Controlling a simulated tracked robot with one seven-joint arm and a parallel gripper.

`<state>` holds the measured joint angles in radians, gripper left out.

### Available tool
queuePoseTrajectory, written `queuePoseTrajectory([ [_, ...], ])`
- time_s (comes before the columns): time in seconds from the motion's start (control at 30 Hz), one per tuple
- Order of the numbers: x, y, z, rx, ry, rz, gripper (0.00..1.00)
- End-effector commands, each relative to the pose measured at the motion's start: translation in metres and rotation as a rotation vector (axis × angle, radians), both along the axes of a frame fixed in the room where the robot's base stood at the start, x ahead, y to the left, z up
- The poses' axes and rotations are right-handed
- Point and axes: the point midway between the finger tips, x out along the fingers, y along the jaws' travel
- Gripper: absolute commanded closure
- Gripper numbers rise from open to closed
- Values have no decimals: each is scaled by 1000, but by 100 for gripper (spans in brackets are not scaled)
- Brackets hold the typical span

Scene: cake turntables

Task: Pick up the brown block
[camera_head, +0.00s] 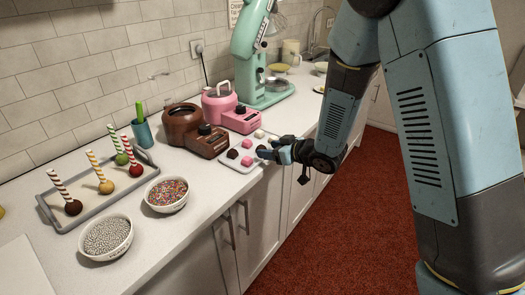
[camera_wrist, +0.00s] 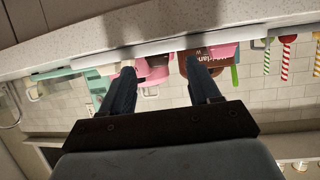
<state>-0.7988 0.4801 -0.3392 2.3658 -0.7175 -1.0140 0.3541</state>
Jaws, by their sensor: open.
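The small dark brown block (camera_head: 232,153) sits on a white tray (camera_head: 238,168) near the counter's front edge in the head view. Two pink blocks (camera_head: 247,161) sit beside it on the tray. My gripper (camera_head: 265,147) is low at the tray's right side, pointing left toward the blocks, apart from the brown one.
A brown melting pot (camera_head: 181,123) and a pink one (camera_head: 218,102) stand behind the tray. A bowl of sprinkles (camera_head: 167,194) and a grey tray of cake pops (camera_head: 85,210) are to the left. A green stand mixer (camera_head: 247,60) stands at the back.

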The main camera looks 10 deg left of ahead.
Motion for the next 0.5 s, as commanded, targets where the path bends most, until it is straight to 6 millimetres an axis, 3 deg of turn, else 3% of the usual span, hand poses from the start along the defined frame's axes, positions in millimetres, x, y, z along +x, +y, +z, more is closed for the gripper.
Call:
queuePoseTrajectory([
  [0.23,13,22,-10,-2,-1,1,38],
  [0.5,15,26,-11,-1,-1,-1,38],
])
